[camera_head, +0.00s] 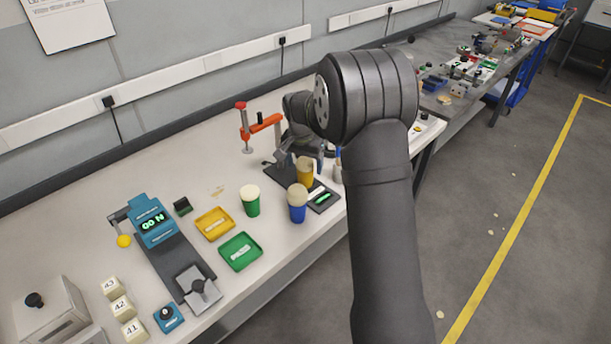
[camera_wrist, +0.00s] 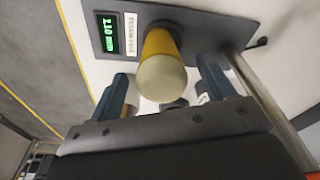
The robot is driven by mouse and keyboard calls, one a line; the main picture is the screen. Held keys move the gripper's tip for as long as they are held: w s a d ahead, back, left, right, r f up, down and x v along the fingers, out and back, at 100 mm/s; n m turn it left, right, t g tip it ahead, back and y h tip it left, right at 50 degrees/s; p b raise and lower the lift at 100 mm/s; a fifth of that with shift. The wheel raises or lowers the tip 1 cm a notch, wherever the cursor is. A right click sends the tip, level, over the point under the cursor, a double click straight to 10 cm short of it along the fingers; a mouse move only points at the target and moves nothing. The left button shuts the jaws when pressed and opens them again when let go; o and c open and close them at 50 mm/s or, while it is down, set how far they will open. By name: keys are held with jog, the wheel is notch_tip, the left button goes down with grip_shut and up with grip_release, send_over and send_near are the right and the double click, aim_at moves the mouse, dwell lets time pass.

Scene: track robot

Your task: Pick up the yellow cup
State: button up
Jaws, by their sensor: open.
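The yellow cup (camera_head: 305,174) stands upright on a dark plate (camera_head: 277,174) with a small green display, below my arm's far end. In the wrist view the yellow cup (camera_wrist: 160,44) shows its pale round end toward the camera, between the two fingers. My gripper (camera_wrist: 165,76) is open, with one finger on each side of the cup and visible gaps between. In the head view my gripper (camera_head: 308,153) is just behind the cup, partly hidden by it and by my arm.
A blue cup (camera_head: 297,212) stands close in front of the yellow one, and a green cup (camera_head: 250,208) to its left. An orange clamp-like tool (camera_head: 262,124) rises behind. Yellow (camera_head: 214,223) and green (camera_head: 240,251) trays lie left. The table's front edge is near.

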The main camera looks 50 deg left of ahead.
jog(key=f, duration=0.2)
jog(key=w+f, duration=0.1)
jog(key=f, duration=0.1)
jog(key=shift+a, duration=0.2)
jog(key=shift+r, duration=0.1)
jog(key=c, duration=1.2)
